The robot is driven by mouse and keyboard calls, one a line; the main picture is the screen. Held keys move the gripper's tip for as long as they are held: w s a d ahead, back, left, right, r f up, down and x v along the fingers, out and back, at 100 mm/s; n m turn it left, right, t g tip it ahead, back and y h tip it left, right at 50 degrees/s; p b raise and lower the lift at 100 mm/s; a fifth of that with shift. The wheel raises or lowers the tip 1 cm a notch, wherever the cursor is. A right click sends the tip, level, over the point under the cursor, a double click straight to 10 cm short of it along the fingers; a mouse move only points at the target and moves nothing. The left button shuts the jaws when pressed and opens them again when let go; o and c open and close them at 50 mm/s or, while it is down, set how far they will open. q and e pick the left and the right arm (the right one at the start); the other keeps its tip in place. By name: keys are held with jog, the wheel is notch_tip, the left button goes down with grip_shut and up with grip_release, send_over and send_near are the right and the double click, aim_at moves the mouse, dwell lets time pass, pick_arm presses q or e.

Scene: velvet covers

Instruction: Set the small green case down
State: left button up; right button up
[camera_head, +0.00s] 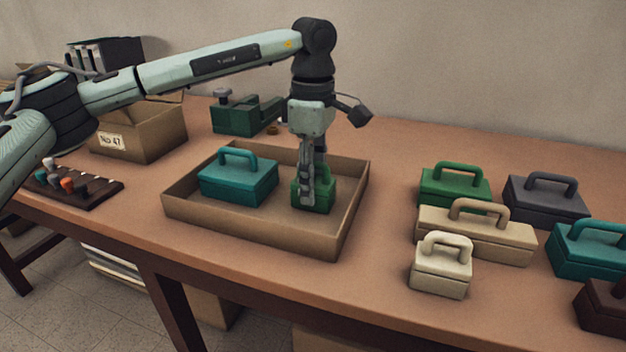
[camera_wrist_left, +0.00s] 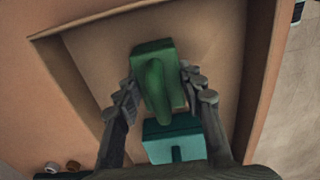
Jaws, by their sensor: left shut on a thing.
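The small green case (camera_head: 326,196) is inside the shallow brown tray (camera_head: 352,214), in its right part. My left gripper (camera_head: 309,198) points straight down and is shut on this case. In the left wrist view the fingers lie on either side of the green case (camera_wrist_left: 143,62), with its handle between them. The case looks level and at or very near the tray floor; I cannot tell whether it touches. A teal case (camera_head: 238,184) stands in the left part of the tray, a small gap away. My right gripper is not in view.
Several other cases stand on the table to the right, including a larger green one (camera_head: 455,190) and a small cream one (camera_head: 441,270). A cardboard box (camera_head: 150,135), a dark green device (camera_head: 236,121) and a dark rack (camera_head: 80,190) are at the left. Bare tabletop separates tray and cases.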

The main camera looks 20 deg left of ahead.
pick_arm(q)
jog(key=o, duration=0.9)
jog(key=shift+f, duration=0.1)
jog(key=shift+o, duration=1.1)
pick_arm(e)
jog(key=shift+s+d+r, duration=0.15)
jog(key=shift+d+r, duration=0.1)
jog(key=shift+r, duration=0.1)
pick_arm(q)
jog(key=shift+r, duration=0.45)
notch_tip(320, 180, up, 11)
jog(key=shift+f, duration=0.15)
jog(key=shift+r, duration=0.4)
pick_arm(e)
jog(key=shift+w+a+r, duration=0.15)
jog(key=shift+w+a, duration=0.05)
